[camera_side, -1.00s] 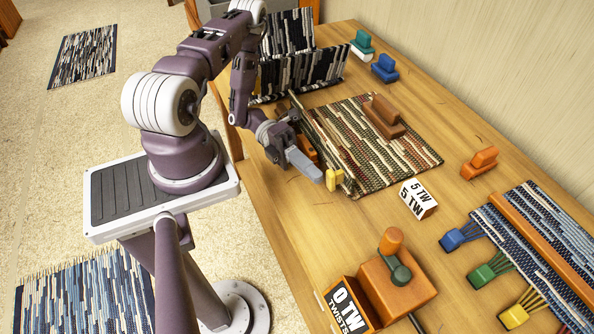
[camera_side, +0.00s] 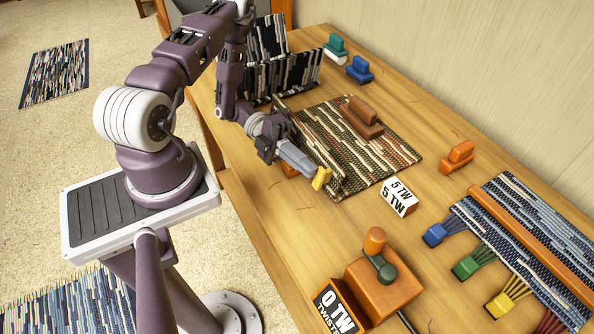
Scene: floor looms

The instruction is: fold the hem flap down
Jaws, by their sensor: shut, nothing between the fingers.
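A woven mat in green, cream and rust (camera_side: 385,150) lies on the table. Along its left edge runs a narrow hem flap (camera_side: 331,181), partly hidden behind my gripper; I cannot tell how far it is raised. A brown block with a handle (camera_side: 361,117) rests on the mat.
An orange crank box (camera_side: 383,283) stands at the front, and a striped blue rug (camera_side: 520,225) lies at right. Dark woven pieces (camera_side: 283,70) stand behind my arm.

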